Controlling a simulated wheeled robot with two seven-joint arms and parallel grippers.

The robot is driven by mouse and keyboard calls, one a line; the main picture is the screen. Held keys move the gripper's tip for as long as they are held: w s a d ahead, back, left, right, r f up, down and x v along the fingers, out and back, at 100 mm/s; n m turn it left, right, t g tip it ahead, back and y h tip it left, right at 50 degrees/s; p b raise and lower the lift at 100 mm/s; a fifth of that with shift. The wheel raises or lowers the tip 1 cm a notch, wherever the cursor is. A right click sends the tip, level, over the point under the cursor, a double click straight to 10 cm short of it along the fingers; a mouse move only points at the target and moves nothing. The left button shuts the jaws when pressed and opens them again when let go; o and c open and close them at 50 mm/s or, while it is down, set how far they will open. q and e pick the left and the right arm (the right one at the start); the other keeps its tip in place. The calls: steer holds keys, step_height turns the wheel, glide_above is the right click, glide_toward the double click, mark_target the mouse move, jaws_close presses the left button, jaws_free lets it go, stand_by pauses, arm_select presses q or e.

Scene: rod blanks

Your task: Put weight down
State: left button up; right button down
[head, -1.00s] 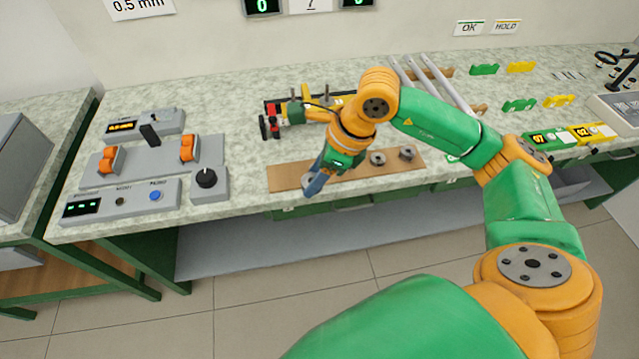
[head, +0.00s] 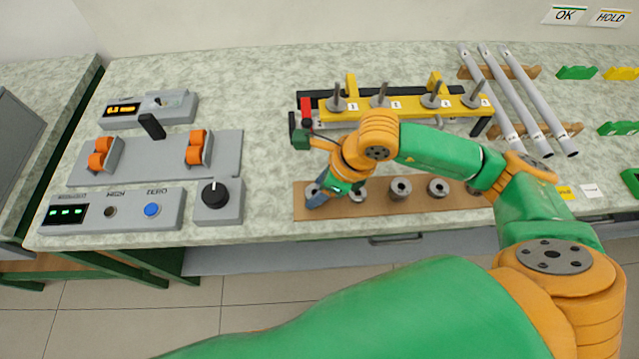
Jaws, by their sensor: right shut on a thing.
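My right gripper (head: 314,199) points down at the left end of a brown board (head: 450,205) near the bench's front edge. It is shut on a weight, which is largely hidden by the gripper, so I cannot tell whether it touches the board. Several grey ring-shaped weights stand in a row along the board to the right, among them one (head: 400,188) in the middle and one (head: 438,187) beside it. The nearest weight (head: 358,196) is partly covered by my wrist. My left gripper is out of view.
A yellow rack (head: 408,106) with upright pegs stands behind my arm. Grey tubes (head: 512,95) lie across wooden supports at right. A grey control panel (head: 110,212) with knob, buttons and orange-clamped fixture (head: 150,160) fills the left. Bench between is clear.

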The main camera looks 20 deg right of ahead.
steer(key=shift+s+f+b, duration=0.1)
steer(key=shift+s+b, duration=0.15)
steer(key=shift+b, duration=0.05)
steer(key=c, duration=0.5)
jaws_free()
steer(key=shift+a, duration=0.1)
steer(key=shift+o, duration=0.9)
steer(key=shift+w, duration=0.1)
steer(key=v, duration=1.2)
steer(key=shift+r+p, duration=0.25)
steer(key=shift+p, duration=0.2)
